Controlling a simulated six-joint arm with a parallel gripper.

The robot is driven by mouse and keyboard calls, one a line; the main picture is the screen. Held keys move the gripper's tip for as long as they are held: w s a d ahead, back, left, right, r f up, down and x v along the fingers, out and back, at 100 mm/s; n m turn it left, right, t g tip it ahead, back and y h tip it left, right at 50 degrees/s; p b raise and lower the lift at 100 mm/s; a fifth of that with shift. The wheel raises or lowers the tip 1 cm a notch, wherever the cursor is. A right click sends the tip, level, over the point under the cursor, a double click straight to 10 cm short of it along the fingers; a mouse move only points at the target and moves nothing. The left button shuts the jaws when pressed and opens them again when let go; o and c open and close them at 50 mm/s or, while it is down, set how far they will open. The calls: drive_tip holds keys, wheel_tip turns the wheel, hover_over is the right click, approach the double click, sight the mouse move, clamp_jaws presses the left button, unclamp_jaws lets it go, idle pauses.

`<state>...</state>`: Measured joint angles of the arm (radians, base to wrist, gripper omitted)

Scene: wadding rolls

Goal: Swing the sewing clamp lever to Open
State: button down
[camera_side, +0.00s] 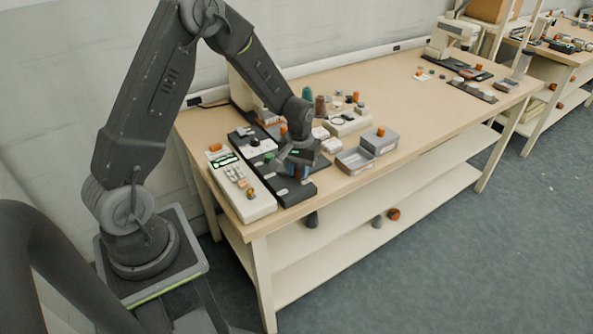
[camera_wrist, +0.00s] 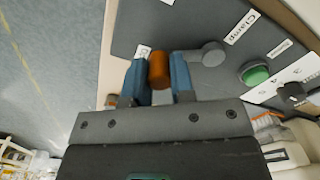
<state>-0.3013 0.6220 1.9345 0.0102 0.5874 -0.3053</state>
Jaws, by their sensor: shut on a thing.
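The clamp lever shows in the wrist view as a grey round pivot (camera_wrist: 209,54) on a dark plate, with an upright orange-brown grip (camera_wrist: 158,70) to its left. My gripper (camera_wrist: 159,77) has its two blue fingers closed on either side of this grip and is shut on it. The lever's arm between pivot and grip is mostly hidden by the right finger. A white "Clamp" label (camera_wrist: 243,27) lies beyond the pivot. A small white label (camera_wrist: 143,52) beside the grip is partly covered, so its word cannot be read. In the side view my gripper (camera_side: 298,171) is low over the dark plate at the table's front edge.
A green button (camera_wrist: 255,72) and a dark knob (camera_wrist: 291,92) sit right of the pivot. In the side view, a pale control panel (camera_side: 246,190) stands left of my gripper and grey open boxes (camera_side: 378,141) stand right. Spools are behind. The table's middle right is mostly clear.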

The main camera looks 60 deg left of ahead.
drive_tip(key=shift+w+a+n, duration=0.1)
drive_tip(key=shift+w+n, duration=0.1)
drive_tip(key=shift+n, duration=0.3)
drive_tip(key=c, duration=1)
unclamp_jaws()
drive_tip(key=shift+o, duration=0.2)
wheel_tip(320, 180, up, 14)
